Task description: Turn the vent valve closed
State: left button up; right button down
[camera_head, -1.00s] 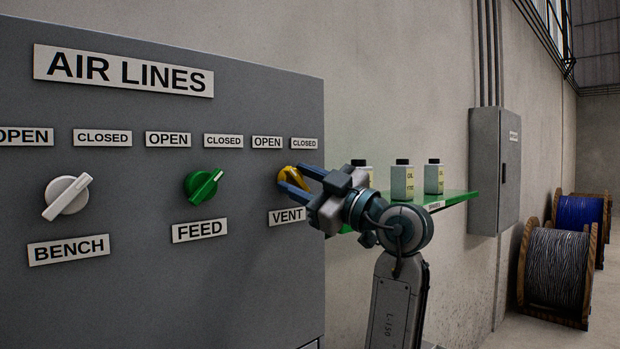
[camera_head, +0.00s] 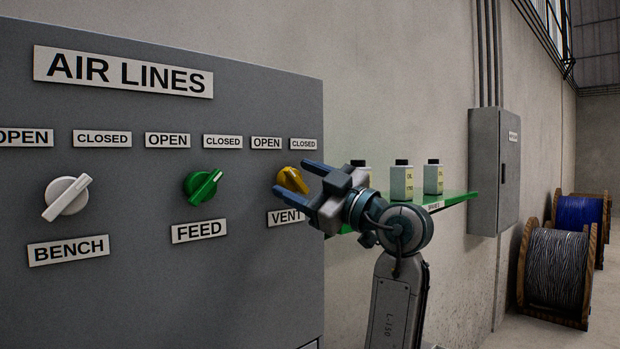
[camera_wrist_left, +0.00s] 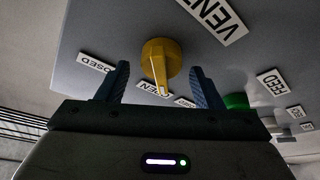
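The yellow vent valve knob (camera_head: 292,180) is on the grey panel (camera_head: 240,270), above the VENT label (camera_head: 284,217). It also shows in the left wrist view (camera_wrist_left: 159,60); its handle there points toward the OPEN label (camera_wrist_left: 153,88), with a CLOSED label (camera_wrist_left: 95,63) to the left. My left gripper (camera_head: 303,191) is open in front of the panel. In the left wrist view its fingers (camera_wrist_left: 160,70) stand on either side of the knob with gaps, not touching it. My right gripper is not in view.
A green feed knob (camera_head: 202,187) and a white bench knob (camera_head: 66,195) are left of the vent valve. A green shelf (camera_head: 455,200) with oil bottles (camera_head: 402,181) is behind my left arm. A grey wall box (camera_head: 495,170) and cable reels (camera_head: 555,268) are at the right.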

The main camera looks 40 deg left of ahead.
pick_arm(q)
jog(key=shift+f, duration=0.1)
jog(key=shift+d+f+b, duration=0.2)
jog(key=shift+d+b, duration=0.05)
jog(key=shift+b, duration=0.1)
jog(key=b+v, duration=0.6)
jog(key=v, duration=0.4)
jog(key=shift+d+r, duration=0.3)
